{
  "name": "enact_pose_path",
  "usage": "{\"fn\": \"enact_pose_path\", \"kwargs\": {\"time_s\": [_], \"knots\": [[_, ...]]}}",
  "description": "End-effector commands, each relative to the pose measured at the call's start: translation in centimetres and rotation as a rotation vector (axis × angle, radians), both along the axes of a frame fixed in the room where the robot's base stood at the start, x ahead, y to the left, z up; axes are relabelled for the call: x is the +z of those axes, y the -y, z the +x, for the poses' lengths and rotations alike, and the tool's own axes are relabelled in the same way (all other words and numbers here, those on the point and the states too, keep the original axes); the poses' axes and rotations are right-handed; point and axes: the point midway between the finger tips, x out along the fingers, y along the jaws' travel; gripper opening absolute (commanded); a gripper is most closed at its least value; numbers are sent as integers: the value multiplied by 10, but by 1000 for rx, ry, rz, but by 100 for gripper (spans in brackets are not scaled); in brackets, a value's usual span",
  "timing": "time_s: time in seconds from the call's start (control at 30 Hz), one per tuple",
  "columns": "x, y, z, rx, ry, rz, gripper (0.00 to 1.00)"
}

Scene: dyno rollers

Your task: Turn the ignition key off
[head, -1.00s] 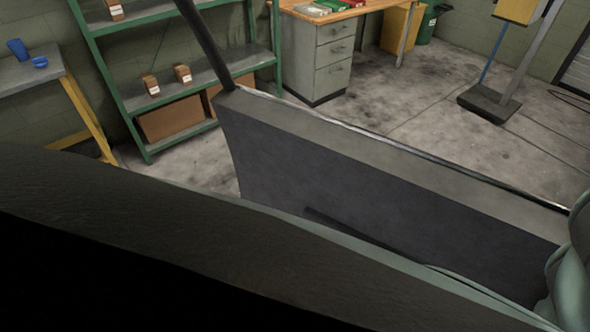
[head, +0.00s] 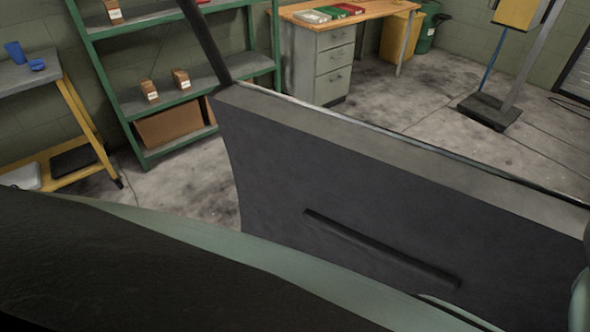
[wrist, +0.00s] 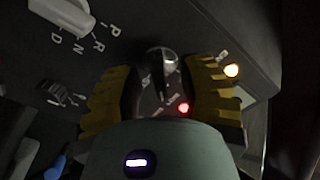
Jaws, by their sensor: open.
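In the wrist view, the ignition key (wrist: 160,62) is a dark, shiny knob-like piece on the dark panel. My gripper (wrist: 163,78) is open, with one yellow ridged finger on each side of the key. A gap shows between the key and both fingers. Small white marks, too blurred to read, lie around the key's base. Neither the key nor my gripper's fingers show in the head view.
A pale shift lever (wrist: 62,14) with P, R, N, D letters stands upper left. A vehicle door panel (head: 330,180) fills the head view's middle.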

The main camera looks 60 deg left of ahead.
Motion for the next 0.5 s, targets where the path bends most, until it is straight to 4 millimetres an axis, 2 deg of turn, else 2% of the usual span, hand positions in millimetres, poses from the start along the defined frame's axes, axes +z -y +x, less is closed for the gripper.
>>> {"fn": "enact_pose_path", "kwargs": {"time_s": [0.23, 0.27, 0.5], "knots": [[0, 1, 0, -1, -1, 0, 39], [0, 1, 0, -1, -1, 0, 44], [0, 0, 1, -1, -1, 0, 19]]}}
